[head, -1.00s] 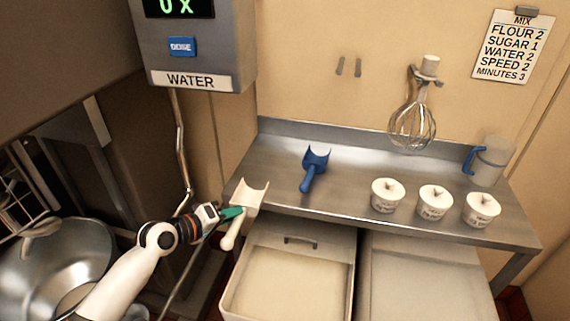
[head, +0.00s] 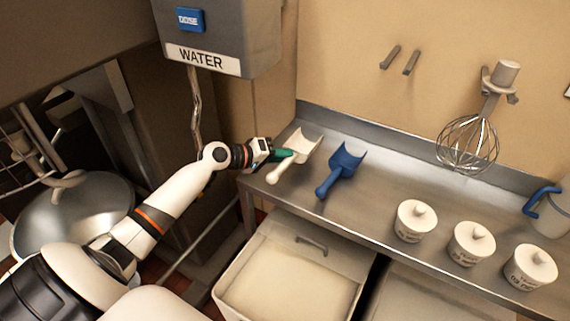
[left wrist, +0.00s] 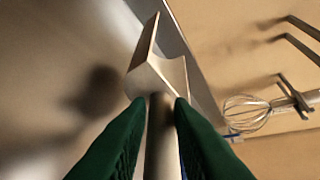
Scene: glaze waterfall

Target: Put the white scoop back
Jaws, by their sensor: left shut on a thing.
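The white scoop (head: 300,152) is at the left end of the steel bench in the head view, left of the blue scoop. My left gripper (head: 287,157), with green fingers, is shut on the white scoop near the handle. In the left wrist view the green fingers (left wrist: 160,125) close on both sides of the scoop's handle, and its pale bowl (left wrist: 158,70) points away from me. I cannot tell whether the scoop touches the bench top. My right gripper is not in view.
The blue scoop (head: 342,168) lies close by on the steel bench (head: 385,180). Several lidded white pots (head: 416,221) stand along the bench's front. A whisk (head: 467,143) and two empty hooks (head: 400,60) are on the wall. An open bin (head: 290,275) is below.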

